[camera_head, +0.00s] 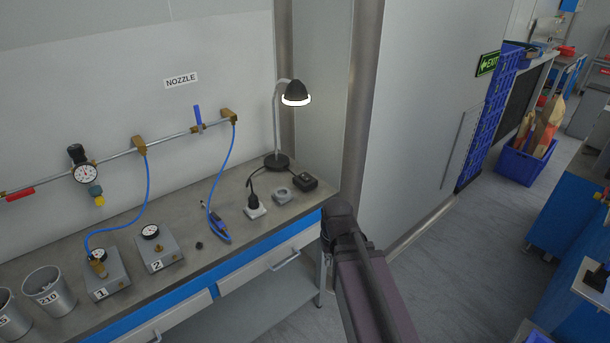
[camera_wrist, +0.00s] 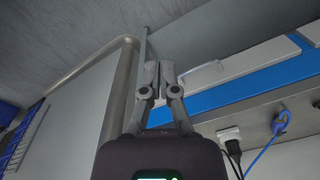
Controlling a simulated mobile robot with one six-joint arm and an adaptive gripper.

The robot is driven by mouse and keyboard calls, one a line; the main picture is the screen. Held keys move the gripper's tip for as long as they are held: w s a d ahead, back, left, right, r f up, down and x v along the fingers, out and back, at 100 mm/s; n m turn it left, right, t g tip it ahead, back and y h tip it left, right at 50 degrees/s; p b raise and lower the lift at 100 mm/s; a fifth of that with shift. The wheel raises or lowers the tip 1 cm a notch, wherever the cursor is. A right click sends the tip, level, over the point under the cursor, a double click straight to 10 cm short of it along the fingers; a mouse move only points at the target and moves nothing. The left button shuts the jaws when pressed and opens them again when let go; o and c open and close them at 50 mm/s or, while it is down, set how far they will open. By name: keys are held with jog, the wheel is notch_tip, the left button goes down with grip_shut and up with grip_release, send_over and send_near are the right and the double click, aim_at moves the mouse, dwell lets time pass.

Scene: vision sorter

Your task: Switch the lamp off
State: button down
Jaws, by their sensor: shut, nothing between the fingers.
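The desk lamp (camera_head: 296,92) stands at the back right of the bench, its head glowing white, so it is lit. Its round black base (camera_head: 277,161) rests on the bench top. A dark cable runs from near the base toward a black plug (camera_head: 253,201) on a white socket (camera_head: 256,212). A small black box (camera_head: 305,181) lies right of the base; I cannot tell whether it is a switch. My gripper (camera_wrist: 160,66) shows in the wrist view with its fingers together and empty, apart from the lamp. The lamp is not in the wrist view.
A grey round object (camera_head: 283,196) lies by the black box. Drawers (camera_head: 270,258) line the bench front. A wall panel stands right of the bench; floor (camera_head: 475,235) is open beyond.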

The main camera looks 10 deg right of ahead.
jog(key=w+d+r+n+t+y, duration=0.1)
jog(key=w+r+n+t, duration=0.1)
jog(key=w, duration=1)
jog(key=w+d+r+n+t+y+p, duration=0.1)
jog(key=w+d+r+t+y, duration=0.1)
jog(key=w, duration=1)
jog(key=w+d+r+n+t+y, duration=0.1)
jog(key=w+r+t, duration=0.3)
jog(key=w, duration=0.9)
jog(key=shift+d+r+n+t+y+p, duration=0.25)
jog(key=shift+r+n+y+p, duration=0.2)
jog(key=shift+n, duration=0.35)
jog(key=shift+a, duration=0.1)
jog(key=b, duration=0.7)
send_over(305, 177)
notch_tip(305, 177, down, 7)
jog(key=shift+s+r, duration=0.15)
jog(key=shift+s+f, duration=0.1)
jog(key=shift+f, duration=0.25)
jog(key=shift+f+b, duration=1.35)
jog(key=shift+b, duration=0.3)
